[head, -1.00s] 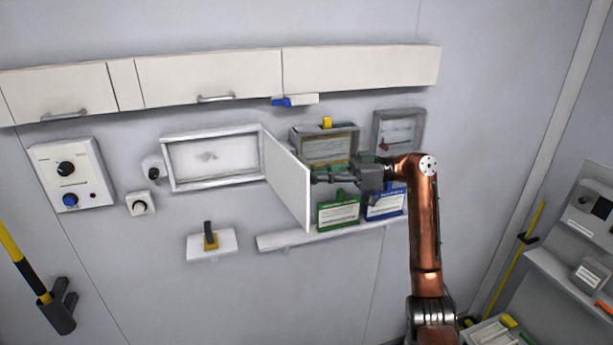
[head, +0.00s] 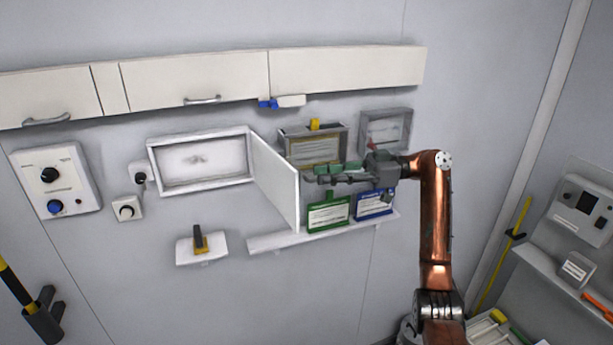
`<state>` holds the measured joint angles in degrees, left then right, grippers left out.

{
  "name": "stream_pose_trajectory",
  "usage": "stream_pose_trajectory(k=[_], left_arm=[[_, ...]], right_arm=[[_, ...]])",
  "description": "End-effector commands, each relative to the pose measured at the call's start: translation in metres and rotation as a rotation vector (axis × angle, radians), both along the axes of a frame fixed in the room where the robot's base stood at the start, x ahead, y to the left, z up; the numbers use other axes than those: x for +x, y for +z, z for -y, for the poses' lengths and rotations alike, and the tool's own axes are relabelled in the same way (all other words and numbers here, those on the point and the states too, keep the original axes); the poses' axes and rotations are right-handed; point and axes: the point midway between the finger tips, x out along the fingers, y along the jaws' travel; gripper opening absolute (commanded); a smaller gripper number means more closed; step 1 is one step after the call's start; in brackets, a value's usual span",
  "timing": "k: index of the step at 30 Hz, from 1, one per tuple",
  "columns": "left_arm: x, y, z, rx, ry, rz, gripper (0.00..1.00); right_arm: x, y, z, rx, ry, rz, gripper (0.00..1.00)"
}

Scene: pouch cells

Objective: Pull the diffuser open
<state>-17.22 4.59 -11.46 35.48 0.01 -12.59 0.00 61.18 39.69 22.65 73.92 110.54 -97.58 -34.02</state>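The diffuser appears to be the white hinged panel (head: 275,182) on the wall. It stands swung out from the right side of a shallow white frame (head: 152,168), whose inside shows. My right gripper (head: 318,176) is just right of the panel's free edge, its fingers pointing left toward it. A small gap shows between the fingertips and the panel. The fingers are seen side-on against green and grey things, so their opening is unclear. They do not appear to hold the panel. My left gripper is not in view.
White cupboards (head: 345,70) run above. Behind my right gripper are a grey box (head: 300,132) and a shelf (head: 270,242) bearing green (head: 328,215) and blue (head: 374,205) cards.

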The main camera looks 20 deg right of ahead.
Motion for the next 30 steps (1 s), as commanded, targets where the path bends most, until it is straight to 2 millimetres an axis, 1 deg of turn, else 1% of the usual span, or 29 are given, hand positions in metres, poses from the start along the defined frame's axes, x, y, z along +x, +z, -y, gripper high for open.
stream_pose_trajectory(k=[1, 3, 6, 9, 13, 26, 29, 30], left_arm=[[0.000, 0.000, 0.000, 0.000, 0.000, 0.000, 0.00], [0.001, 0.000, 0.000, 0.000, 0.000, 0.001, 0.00], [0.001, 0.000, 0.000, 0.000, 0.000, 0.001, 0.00], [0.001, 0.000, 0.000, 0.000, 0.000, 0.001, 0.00], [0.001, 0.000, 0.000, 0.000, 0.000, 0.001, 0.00], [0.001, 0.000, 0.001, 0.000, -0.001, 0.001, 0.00], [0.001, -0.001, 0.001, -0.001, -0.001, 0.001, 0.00], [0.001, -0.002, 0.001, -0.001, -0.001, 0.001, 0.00]], right_arm=[[-0.001, 0.001, 0.011, 0.002, -0.002, 0.000, 0.26], [-0.003, 0.001, 0.022, 0.000, -0.002, 0.001, 0.26], [-0.005, 0.001, 0.035, 0.001, -0.002, 0.000, 0.26], [-0.006, 0.001, 0.043, 0.001, -0.001, 0.000, 0.26], [-0.007, 0.001, 0.047, 0.001, 0.000, 0.002, 0.26], [-0.007, 0.000, 0.046, 0.001, -0.001, 0.001, 0.26], [0.000, -0.010, 0.046, 0.003, -0.014, -0.024, 0.26], [0.006, -0.021, 0.047, 0.005, -0.027, -0.047, 0.26]])
